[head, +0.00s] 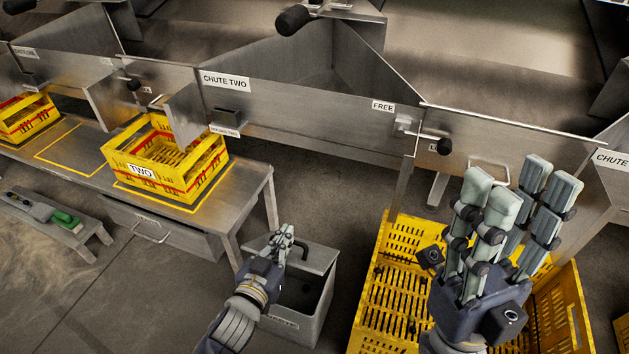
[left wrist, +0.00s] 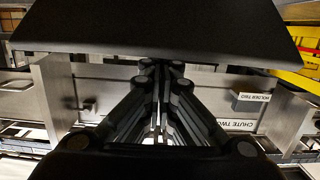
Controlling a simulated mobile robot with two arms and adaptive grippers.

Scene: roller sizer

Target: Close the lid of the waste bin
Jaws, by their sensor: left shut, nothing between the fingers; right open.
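The waste bin (head: 298,318) is a grey box on the floor, right of the workbench. Its lid (head: 318,258) is a flat grey panel, seen raised at the back of the bin, and the dark inside shows below it. My left gripper (head: 284,236) is shut and empty, with its fingers over the left part of the lid; I cannot tell whether they touch it. In the left wrist view its fingers (left wrist: 160,68) come together under a dark flat panel that I cannot identify for certain. My right gripper (head: 515,188) is open and empty, above a yellow crate.
The large yellow crate (head: 372,310) stands right of the bin. The workbench (head: 257,188) holds a yellow crate marked TWO (head: 118,165) at the left. Metal chutes (head: 300,115) run along the back. Floor between bench and large crate is partly clear.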

